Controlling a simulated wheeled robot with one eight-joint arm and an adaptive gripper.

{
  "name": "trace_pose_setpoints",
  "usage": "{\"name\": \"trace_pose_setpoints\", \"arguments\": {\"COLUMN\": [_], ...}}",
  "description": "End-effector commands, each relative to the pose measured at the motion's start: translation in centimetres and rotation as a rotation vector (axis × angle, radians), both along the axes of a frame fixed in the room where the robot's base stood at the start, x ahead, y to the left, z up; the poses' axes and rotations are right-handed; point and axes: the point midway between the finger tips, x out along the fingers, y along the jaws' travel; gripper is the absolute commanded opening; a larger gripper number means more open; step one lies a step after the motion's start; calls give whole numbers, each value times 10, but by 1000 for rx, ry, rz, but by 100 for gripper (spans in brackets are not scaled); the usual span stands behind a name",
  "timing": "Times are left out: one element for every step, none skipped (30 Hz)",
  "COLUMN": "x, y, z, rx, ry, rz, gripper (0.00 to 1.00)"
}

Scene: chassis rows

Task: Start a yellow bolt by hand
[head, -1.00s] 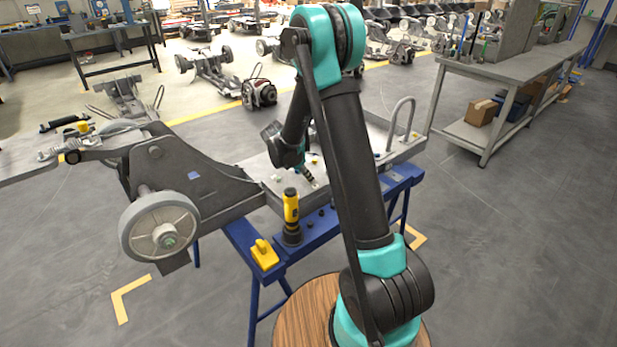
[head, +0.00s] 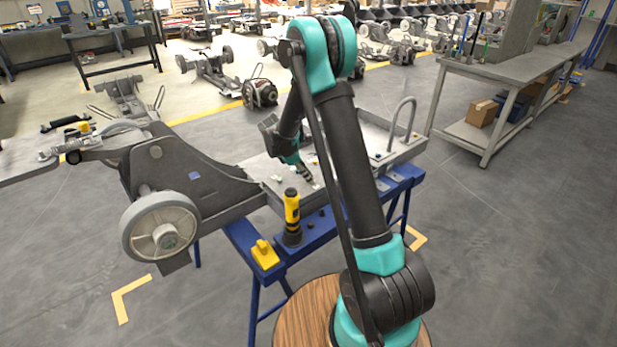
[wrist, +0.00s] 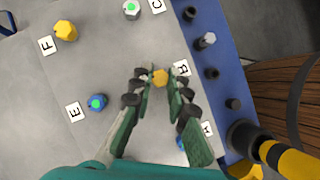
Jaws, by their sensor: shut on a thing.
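My gripper (wrist: 159,84) is shut on a yellow bolt (wrist: 160,77), whose hex head shows between the fingertips in the wrist view. It is over the grey chassis plate (wrist: 140,45), beside the label B (wrist: 181,69). Whether the bolt's lower end sits in a hole is hidden. Another yellow bolt (wrist: 65,31) is by the label F (wrist: 46,44). A bolt with a green centre (wrist: 96,102) is near the label E (wrist: 73,112). In the head view my gripper (head: 305,174) is low over the chassis tray (head: 255,170).
A blue rail (wrist: 222,62) with several dark pegs and a silver bolt (wrist: 207,40) runs along the plate. A green-centred bolt (wrist: 131,8) is near label C.

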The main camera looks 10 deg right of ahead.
Motion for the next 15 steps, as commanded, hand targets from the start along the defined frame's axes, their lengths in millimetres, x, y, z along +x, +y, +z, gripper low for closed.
{"name": "trace_pose_setpoints", "arguments": {"x": [0, 0, 0, 0, 0, 0, 0, 0, 0, 0, 0, 0, 0, 0, 0], "y": [0, 0, 0, 0, 0, 0, 0, 0, 0, 0, 0, 0, 0, 0, 0], "z": [0, 0, 0, 0, 0, 0, 0, 0, 0, 0, 0, 0, 0, 0, 1], "rx": [0, 0, 0, 0, 0, 0, 0, 0, 0, 0, 0, 0, 0, 0, 0], "ry": [0, 0, 0, 0, 0, 0, 0, 0, 0, 0, 0, 0, 0, 0, 0], "rz": [0, 1, 1, 1, 1, 1, 1, 1, 2, 2, 2, 2, 2, 2, 2], "gripper": [18, 22, 27, 31, 34, 39, 40, 40, 40, 40, 40, 40, 40, 40, 40]}}
